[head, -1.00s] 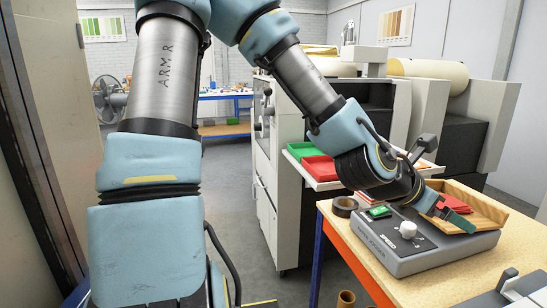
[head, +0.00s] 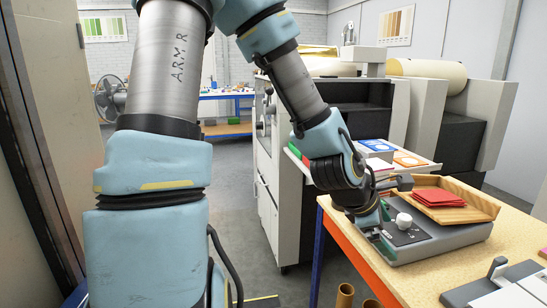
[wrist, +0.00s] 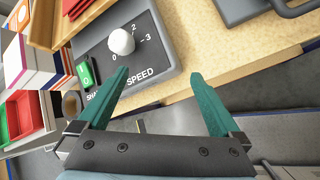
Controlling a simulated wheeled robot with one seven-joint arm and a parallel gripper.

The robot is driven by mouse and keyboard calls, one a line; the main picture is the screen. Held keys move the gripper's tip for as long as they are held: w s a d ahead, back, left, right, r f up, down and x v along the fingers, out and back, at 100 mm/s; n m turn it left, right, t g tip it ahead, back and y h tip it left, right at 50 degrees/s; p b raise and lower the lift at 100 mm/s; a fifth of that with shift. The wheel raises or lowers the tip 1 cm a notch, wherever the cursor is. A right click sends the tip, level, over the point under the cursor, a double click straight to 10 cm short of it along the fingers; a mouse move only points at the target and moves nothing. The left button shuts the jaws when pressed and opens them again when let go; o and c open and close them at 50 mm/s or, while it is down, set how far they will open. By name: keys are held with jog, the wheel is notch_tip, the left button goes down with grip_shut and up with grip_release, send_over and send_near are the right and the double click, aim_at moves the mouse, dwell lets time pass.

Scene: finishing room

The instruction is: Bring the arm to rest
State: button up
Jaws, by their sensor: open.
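My gripper (wrist: 165,105) is open and empty in the wrist view, its two teal fingers apart with floor and the table edge between and beyond them. In the head view my gripper (head: 372,236) is at the near left corner of a grey control box (head: 440,247) on the wooden table. The box has a white knob (wrist: 121,41), a speed scale and a green switch (wrist: 84,71). The left finger overlaps the box's edge in the wrist view; I cannot tell whether it touches. In the head view my wrist hides part of the box.
A wooden tray (head: 484,208) with red cards (head: 438,197) sits on the box's far side. A grey-and-white device (head: 510,288) stands at the table's near right. A large machine (head: 285,190) stands behind, with a shelf of coloured stacks. Open floor (head: 240,210) lies left of the table.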

jog(key=w+a+m+y, duration=0.1)
jog(key=a+m+y, duration=0.2)
jog(key=a+m, duration=0.4)
jog(key=w+a+m+g+y, duration=0.1)
jog(key=a+m+y, duration=0.3)
jog(key=a, duration=1.9)
jog(key=m, duration=0.4)
jog(key=shift+w+a+r+m, duration=0.15)
jog(key=shift+w+a+m, duration=0.05)
jog(key=shift+w+m, duration=0.1)
